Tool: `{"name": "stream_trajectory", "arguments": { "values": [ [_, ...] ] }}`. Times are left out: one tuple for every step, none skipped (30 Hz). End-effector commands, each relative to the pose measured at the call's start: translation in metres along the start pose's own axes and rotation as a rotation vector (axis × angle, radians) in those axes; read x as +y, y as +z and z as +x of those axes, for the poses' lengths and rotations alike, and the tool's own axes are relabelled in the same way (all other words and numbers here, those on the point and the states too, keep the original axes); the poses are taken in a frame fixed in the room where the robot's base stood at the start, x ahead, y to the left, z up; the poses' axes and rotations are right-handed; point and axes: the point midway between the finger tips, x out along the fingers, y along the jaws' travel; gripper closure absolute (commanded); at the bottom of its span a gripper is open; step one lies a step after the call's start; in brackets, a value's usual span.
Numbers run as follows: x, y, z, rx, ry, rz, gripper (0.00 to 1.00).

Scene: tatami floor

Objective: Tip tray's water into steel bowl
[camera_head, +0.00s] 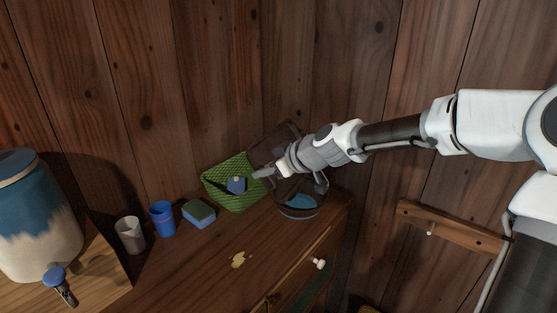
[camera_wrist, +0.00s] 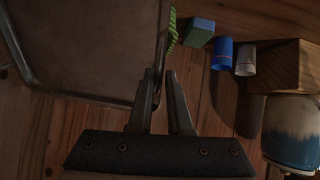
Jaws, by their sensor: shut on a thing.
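The tray (camera_wrist: 85,45) fills the left of the wrist view as a dull brown-grey sheet with a paler rim. In the head view the tray (camera_head: 272,145) looks dark and steeply tilted, partly hidden behind my arm. My gripper (camera_head: 264,173) is shut on the tray's edge, and its fingers (camera_wrist: 163,78) show on either side of that edge in the wrist view. The steel bowl (camera_head: 300,215) stands on the cabinet top below the tray and my wrist, with blue showing inside. I cannot tell whether water is on the tray or falling.
A green basket (camera_head: 225,174) holding a blue item stands left of the bowl. Further left are a sponge (camera_head: 198,214), a blue cup (camera_head: 162,220), a pale cup (camera_head: 130,236) and a blue-and-cream dispenser (camera_head: 30,225). Wooden walls rise close behind. The cabinet's front top (camera_head: 215,270) is mostly clear.

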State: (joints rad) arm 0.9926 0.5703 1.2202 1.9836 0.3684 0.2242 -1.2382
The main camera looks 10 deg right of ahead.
Motion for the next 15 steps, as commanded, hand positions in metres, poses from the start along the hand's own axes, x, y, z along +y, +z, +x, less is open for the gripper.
{"name": "stream_trajectory", "arguments": {
  "values": [
    [-0.0004, -0.0051, -0.0022, -0.012, -0.001, -0.006, 1.00],
    [-0.0005, -0.0054, -0.0024, -0.020, -0.001, -0.007, 1.00],
    [-0.0007, -0.0060, -0.0025, -0.030, -0.001, -0.009, 1.00],
    [-0.0002, -0.0060, -0.0029, -0.037, 0.000, -0.010, 1.00],
    [-0.0003, -0.0064, -0.0031, -0.044, 0.000, -0.011, 1.00],
    [-0.0004, -0.0068, -0.0034, -0.054, 0.000, -0.013, 1.00],
    [-0.0001, -0.0070, -0.0039, -0.062, 0.000, -0.014, 1.00],
    [-0.0002, -0.0076, -0.0043, -0.068, 0.000, -0.015, 1.00],
    [0.0001, -0.0082, -0.0050, -0.078, 0.001, -0.016, 1.00],
    [0.0004, -0.0089, -0.0056, -0.085, 0.002, -0.018, 1.00],
    [0.0007, -0.0095, -0.0062, -0.091, 0.003, -0.019, 1.00],
    [0.0004, -0.0100, -0.0060, -0.102, 0.002, -0.021, 1.00],
    [0.0003, -0.0101, -0.0058, -0.111, 0.001, -0.021, 1.00],
    [0.0000, -0.0103, -0.0057, -0.121, -0.001, -0.023, 1.00],
    [0.0000, -0.0105, -0.0060, -0.133, -0.001, -0.026, 1.00]
  ]
}}
